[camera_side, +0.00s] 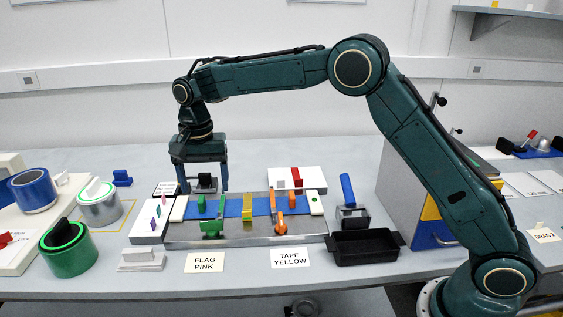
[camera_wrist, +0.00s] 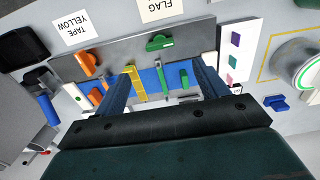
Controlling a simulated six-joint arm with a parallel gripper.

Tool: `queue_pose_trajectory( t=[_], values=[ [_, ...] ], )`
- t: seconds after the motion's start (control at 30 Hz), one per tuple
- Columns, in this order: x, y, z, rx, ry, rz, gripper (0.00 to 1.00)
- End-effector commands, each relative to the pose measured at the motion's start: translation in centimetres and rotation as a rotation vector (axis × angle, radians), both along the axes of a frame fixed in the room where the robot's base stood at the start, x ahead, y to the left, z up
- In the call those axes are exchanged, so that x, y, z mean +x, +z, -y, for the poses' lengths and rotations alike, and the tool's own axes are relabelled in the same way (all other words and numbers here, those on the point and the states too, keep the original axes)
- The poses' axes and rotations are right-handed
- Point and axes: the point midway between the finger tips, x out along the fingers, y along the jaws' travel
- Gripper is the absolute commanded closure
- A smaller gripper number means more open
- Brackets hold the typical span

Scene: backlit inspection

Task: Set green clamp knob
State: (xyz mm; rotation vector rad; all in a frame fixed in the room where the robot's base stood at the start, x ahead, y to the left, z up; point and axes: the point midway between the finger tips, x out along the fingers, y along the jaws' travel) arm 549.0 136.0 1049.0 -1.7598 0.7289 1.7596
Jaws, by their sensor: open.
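The green clamp knob (camera_side: 212,228) sits on the front edge of a grey metal fixture (camera_side: 190,237); in the wrist view the knob (camera_wrist: 159,42) lies near the top centre. A slim green bar (camera_side: 222,203) crosses the blue strip (camera_side: 262,207) behind it. It also shows in the wrist view (camera_wrist: 162,82). My gripper (camera_side: 204,188) points down over the back left of the fixture, behind the knob and apart from it. Its two blue fingers (camera_wrist: 158,74) are spread wide with nothing held between them. A small green block (camera_wrist: 183,78) shows between them in the wrist view.
A yellow clamp (camera_side: 246,214) and an orange knob (camera_side: 280,228) stand right on the fixture. A blue-handled roller (camera_side: 348,198) and black tray (camera_side: 365,246) are farther right. Tape rolls (camera_side: 69,248) stand left. Cards "FLAG PINK" (camera_side: 205,262) and "TAPE YELLOW" (camera_side: 290,257) lie in front.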

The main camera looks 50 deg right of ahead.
Motion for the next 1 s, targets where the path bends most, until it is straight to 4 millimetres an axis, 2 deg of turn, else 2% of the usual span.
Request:
queue_pose_trajectory(
  t=[0.6,0.8,1.0],
  values=[
    [0.0,-9.2,0.0,0.000,0.000,-0.003,0.27],
    [0.0,-10.8,0.0,0.000,0.000,-0.001,0.27],
    [0.0,-11.2,0.0,0.001,0.000,-0.001,0.27]
  ],
)
